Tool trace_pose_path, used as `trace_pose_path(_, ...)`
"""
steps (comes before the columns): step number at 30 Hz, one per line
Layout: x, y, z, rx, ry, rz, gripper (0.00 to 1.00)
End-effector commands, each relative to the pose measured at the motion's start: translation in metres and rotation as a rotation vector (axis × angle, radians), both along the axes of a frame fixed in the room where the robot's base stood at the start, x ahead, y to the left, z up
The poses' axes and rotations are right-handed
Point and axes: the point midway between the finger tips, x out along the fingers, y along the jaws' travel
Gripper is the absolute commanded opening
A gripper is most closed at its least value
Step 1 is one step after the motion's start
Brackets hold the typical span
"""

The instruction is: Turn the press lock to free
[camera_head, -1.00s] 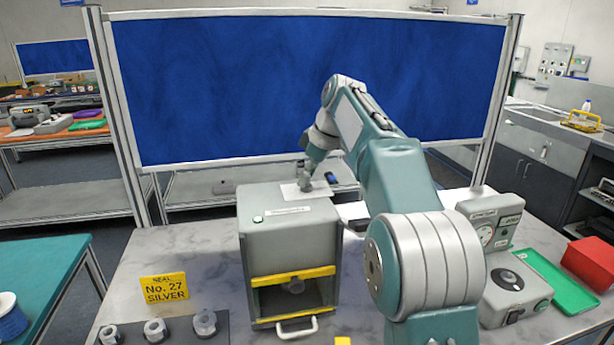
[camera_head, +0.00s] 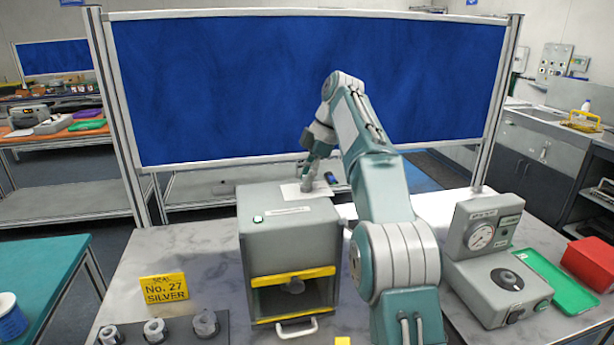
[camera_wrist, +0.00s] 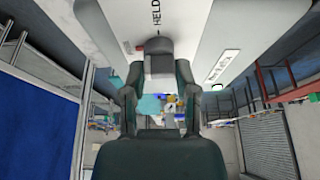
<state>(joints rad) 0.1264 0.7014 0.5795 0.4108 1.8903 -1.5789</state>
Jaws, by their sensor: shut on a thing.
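The press (camera_head: 270,232) is a grey box with a yellow-edged front opening and a white handle, standing on the marble-look bench. A pale plate (camera_head: 290,190) lies on its top. My gripper (camera_head: 308,184) points at this plate from above. In the wrist view, a grey lock knob (camera_wrist: 159,62) sits between my two fingers (camera_wrist: 158,78), which are shut on it. The word HELD (camera_wrist: 156,14) shows just beyond the knob, and another label (camera_wrist: 222,68) lies to the right, too small to read. In the head view the knob is mostly hidden by my gripper.
A yellow sign (camera_head: 165,288) reads "No. 27 SILVER", with several grey rings (camera_head: 205,323) below it. A gauge unit (camera_head: 490,255), green tray (camera_head: 550,280) and red bin (camera_head: 590,262) stand right of my arm. A blue screen (camera_head: 250,85) rises behind.

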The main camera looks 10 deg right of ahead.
Motion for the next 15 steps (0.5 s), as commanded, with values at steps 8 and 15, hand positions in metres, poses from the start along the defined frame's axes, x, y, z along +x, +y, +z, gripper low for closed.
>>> trace_pose_path(8,0.0013,-0.0001,-0.0024,-0.001,0.002,0.009,0.0)
trace_pose_path(15,0.0013,0.0,-0.0022,0.0,0.0,0.009,0.65)
